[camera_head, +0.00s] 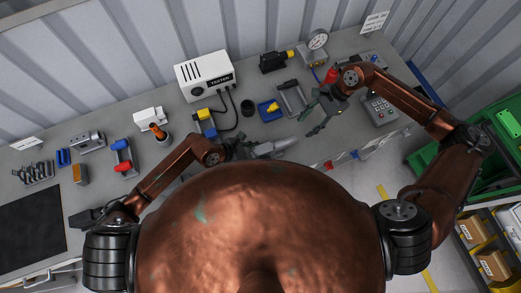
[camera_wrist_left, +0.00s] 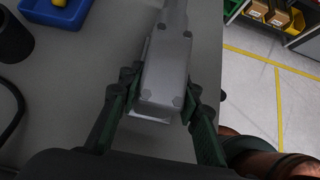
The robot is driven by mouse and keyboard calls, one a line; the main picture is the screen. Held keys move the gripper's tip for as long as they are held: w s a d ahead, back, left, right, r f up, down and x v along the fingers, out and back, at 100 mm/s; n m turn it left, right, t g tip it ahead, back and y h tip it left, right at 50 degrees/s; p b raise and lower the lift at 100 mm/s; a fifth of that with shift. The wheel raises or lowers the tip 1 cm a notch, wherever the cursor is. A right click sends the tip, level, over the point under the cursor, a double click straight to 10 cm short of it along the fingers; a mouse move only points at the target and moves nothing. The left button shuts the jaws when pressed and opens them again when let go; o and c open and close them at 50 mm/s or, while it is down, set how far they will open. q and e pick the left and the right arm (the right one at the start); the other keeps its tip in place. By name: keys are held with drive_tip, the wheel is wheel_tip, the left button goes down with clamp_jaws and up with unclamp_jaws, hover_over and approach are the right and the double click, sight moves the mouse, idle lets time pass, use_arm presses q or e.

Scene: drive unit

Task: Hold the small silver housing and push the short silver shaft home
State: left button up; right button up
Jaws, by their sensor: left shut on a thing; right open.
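The small silver housing (camera_head: 264,149) lies near the front edge of the bench, in front of my body. My left gripper (camera_head: 242,149) is shut on it from the left. In the left wrist view the housing (camera_wrist_left: 167,72) is a grey block with bolt heads, and a finger of my left gripper (camera_wrist_left: 157,103) presses each side. A narrower part runs out from its far end; I cannot tell whether this is the short silver shaft. My right gripper (camera_head: 319,113) is open and empty above the bench, behind and right of the housing.
A white tester (camera_head: 204,77) with black cables stands behind. A blue tray (camera_head: 269,110) and a grey frame (camera_head: 291,98) lie beyond the housing. A gauge (camera_head: 317,42) stands at the back, a keypad box (camera_head: 381,107) at right. Red and blue items line the front edge.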

use_arm(q)
drive_tip(key=o, duration=1.3)
drive_tip(key=v, duration=1.2)
